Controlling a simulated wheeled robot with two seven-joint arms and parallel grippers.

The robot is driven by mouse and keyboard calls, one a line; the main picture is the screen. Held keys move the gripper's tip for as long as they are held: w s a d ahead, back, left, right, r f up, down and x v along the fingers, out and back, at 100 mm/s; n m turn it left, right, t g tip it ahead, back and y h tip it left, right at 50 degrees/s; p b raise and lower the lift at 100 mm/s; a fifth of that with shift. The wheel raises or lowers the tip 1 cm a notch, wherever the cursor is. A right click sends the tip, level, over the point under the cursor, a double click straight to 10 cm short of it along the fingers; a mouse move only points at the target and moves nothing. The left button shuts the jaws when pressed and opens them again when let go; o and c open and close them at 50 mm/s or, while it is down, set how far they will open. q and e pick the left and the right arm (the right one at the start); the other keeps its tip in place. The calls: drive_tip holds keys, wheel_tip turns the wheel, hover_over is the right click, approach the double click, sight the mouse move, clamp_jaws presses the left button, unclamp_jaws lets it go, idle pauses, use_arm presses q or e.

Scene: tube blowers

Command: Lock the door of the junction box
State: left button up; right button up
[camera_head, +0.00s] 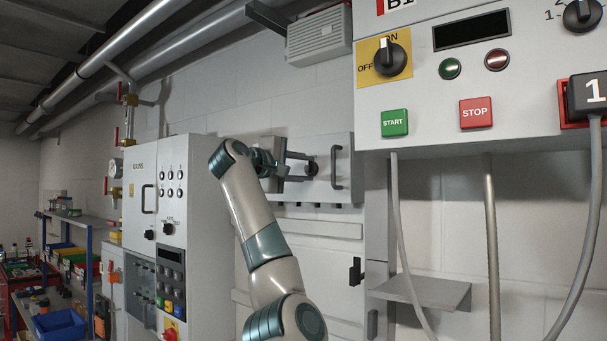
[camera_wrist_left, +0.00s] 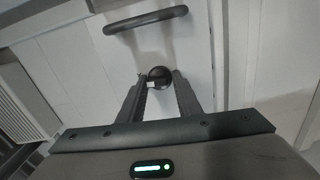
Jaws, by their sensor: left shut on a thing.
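The junction box door (camera_head: 322,148) is a light grey panel on the wall at the middle of the head view. It carries a dark upright handle (camera_head: 337,167) and a round black knob (camera_head: 311,167) to the handle's left. The wrist view shows the knob (camera_wrist_left: 159,73) between my fingertips and the dark bar handle (camera_wrist_left: 146,20) beyond it. The door looks closed. My left gripper (camera_head: 300,168) reaches the door from the left and is shut on the knob; its fingers (camera_wrist_left: 160,84) flank it. My right gripper is out of view.
A grey control cabinet (camera_head: 158,200) stands left of my arm. A panel with START and STOP buttons (camera_head: 440,120) juts out at upper right, with cables hanging below. A small grey shelf (camera_head: 425,291) sits at lower right. Shelving with bins (camera_head: 60,325) is far left.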

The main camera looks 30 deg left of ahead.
use_arm(q)
drive_tip(key=shift+s+r+n, duration=0.2)
drive_tip(key=shift+r+n, duration=0.35)
drive_tip(key=shift+n, duration=0.05)
drive_tip(key=shift+a, duration=0.1)
drive_tip(key=o, duration=0.9)
drive_tip(key=shift+w, duration=0.1)
drive_tip(key=shift+c, duration=0.2)
drive_tip(key=shift+f, duration=0.3)
drive_tip(key=shift+b, duration=0.3)
